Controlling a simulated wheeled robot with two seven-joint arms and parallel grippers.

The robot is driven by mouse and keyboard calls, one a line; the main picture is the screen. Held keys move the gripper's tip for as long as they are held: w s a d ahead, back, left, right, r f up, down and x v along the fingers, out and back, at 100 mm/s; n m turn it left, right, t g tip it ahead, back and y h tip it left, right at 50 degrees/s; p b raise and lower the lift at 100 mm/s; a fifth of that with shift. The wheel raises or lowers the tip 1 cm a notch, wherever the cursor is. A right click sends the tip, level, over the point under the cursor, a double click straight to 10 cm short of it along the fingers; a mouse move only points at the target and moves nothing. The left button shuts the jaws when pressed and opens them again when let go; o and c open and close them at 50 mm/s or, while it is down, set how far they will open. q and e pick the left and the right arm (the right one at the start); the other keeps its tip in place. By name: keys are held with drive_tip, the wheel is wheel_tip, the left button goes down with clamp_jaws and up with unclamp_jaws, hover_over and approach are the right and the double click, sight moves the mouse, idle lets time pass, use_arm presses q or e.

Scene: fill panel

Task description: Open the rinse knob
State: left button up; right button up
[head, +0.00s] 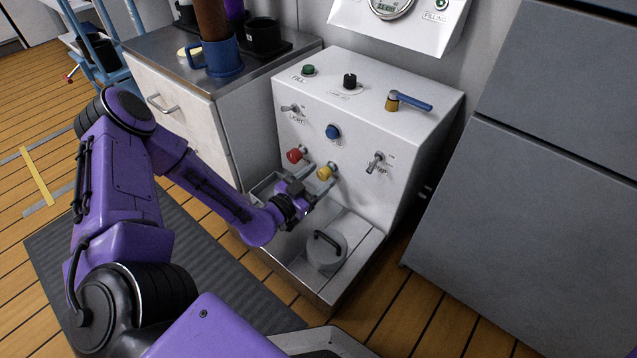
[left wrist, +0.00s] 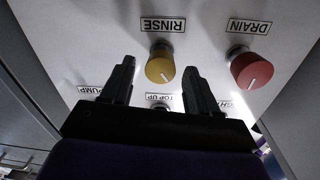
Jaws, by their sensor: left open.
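The rinse knob is a yellow round knob (head: 325,172) low on the front of the white fill panel (head: 330,110). In the left wrist view the yellow knob (left wrist: 160,66), marked RINSE, sits between and just beyond my fingertips. The picture there is upside down. Its white pointer mark faces down and slightly right in that view. My left gripper (head: 315,184) is open, its black fingers (left wrist: 159,70) apart on either side of the knob, and I see no clear contact. My right gripper is not in view.
A red DRAIN knob (head: 294,155) sits close beside the yellow one. A toggle switch (head: 376,162) is to the right, a blue button (head: 333,131) above. A metal tray (head: 362,270) with a lidded grey container (head: 326,254) lies below. A grey cabinet (head: 540,160) stands right.

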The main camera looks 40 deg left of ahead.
use_arm(q)
drive_tip(key=shift+w, duration=0.35)
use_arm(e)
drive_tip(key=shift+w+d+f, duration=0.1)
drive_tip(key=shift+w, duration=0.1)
use_arm(q)
drive_tip(key=c, duration=1)
drive_tip(key=shift+c, duration=0.2)
